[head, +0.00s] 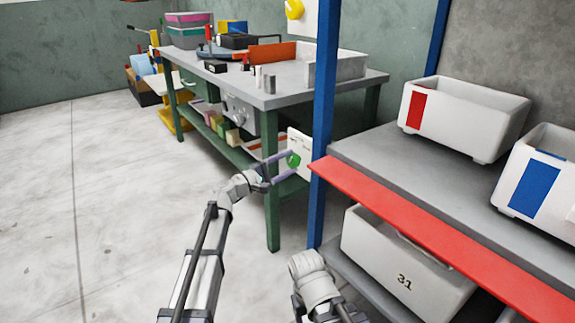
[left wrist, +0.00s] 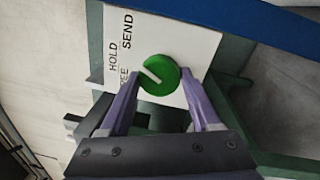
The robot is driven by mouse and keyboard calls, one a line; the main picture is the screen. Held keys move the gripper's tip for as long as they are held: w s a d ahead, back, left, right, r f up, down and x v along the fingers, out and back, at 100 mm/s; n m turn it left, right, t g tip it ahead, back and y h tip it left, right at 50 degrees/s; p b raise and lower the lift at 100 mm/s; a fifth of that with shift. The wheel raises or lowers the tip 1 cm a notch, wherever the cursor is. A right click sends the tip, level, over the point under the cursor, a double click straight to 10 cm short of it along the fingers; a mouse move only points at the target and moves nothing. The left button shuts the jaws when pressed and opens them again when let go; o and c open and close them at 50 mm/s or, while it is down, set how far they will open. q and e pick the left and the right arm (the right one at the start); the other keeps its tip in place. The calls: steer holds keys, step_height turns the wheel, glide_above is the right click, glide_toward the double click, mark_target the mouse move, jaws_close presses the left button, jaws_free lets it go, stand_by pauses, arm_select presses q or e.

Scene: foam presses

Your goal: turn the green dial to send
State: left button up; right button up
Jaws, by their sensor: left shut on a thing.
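The green dial (head: 293,160) sits on a white plate (head: 304,143) fixed by the blue post. In the left wrist view the dial (left wrist: 160,75) has a white pointer mark running to the upper left, roughly toward the word HOLD. SEND is printed above HOLD, and a partly hidden word ending in EE is below it. My left gripper (left wrist: 161,88) has one purple finger on each side of the dial and is shut on it. It also shows in the head view (head: 289,164). My right gripper's fingers do not show.
A blue post (head: 324,110) stands right beside the plate. To its right is a grey shelf with a red front edge (head: 430,228) and white bins (head: 458,112). A green-legged workbench (head: 285,98) stands behind. The floor on the left is clear.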

arm_select(q)
steer(key=shift+m+g, duration=0.3)
steer(key=shift+m, duration=2.1)
steer(key=o, duration=1.4)
steer(key=v, duration=0.7)
steer(key=shift+s+a+f+b, duration=0.2)
steer(key=shift+a+b, duration=0.1)
steer(key=shift+a, duration=0.05)
